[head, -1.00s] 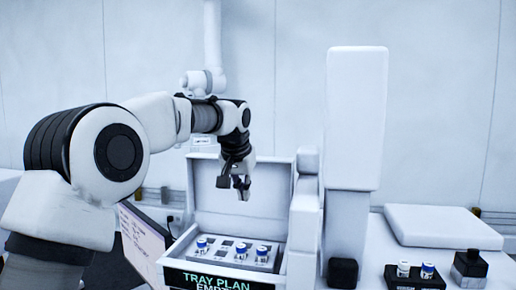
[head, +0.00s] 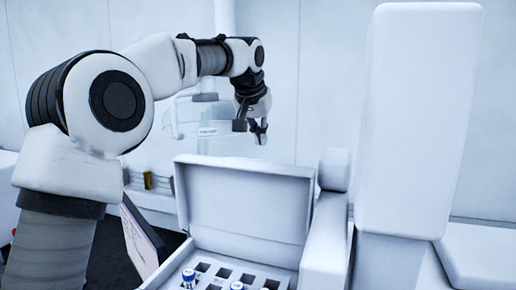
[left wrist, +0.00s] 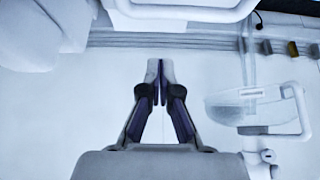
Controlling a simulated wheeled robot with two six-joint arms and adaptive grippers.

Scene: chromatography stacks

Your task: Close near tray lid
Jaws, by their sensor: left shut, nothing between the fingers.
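The near tray is a white box (head: 172,272) at the lower middle of the head view, cut off by the bottom edge. Its hinged lid (head: 245,202) stands open and upright at the back. Vials with blue and white caps (head: 188,277) sit in a rack (head: 247,273) inside. My left gripper (head: 261,138) is shut and empty, pointing down, and appears above the lid's top edge; how far behind or over it is I cannot tell. It also shows in the left wrist view (left wrist: 160,68), with its fingertips together. My right gripper is out of view.
A tall white block (head: 418,120) stands right of the tray. A dark-framed screen (head: 140,240) leans at the tray's left. A clear-bowled device (left wrist: 245,108) is right of the fingers in the left wrist view. A white slab (head: 485,255) lies at the right.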

